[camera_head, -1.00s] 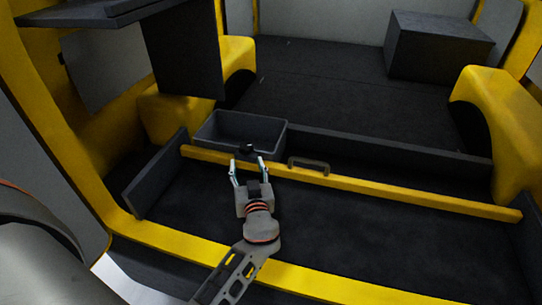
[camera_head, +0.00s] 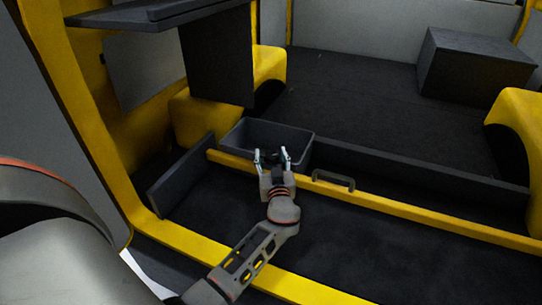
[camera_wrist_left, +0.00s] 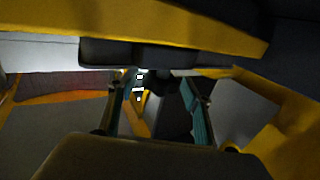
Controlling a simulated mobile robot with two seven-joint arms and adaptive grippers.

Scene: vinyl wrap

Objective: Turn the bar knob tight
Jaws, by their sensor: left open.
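The yellow bar (camera_head: 400,207) runs across the van floor, with a dark handle (camera_head: 334,177) on it. My left gripper (camera_head: 271,157) is open at the bar, left of the handle and in front of the grey bin. In the left wrist view the bar (camera_wrist_left: 190,32) crosses the top. A dark stub that looks like the bar knob (camera_wrist_left: 157,84) shows between the two spread fingers of my left gripper (camera_wrist_left: 152,92). Whether either finger touches it, I cannot tell. In the head view the knob is hard to make out against the dark fingers. My right gripper is not in view.
A grey bin (camera_head: 262,132) stands just behind the bar. A dark shelf (camera_head: 150,14) juts out at upper left. A dark box (camera_head: 470,62) stands at the back right. The dark floor (camera_head: 350,235) in front of the bar is clear.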

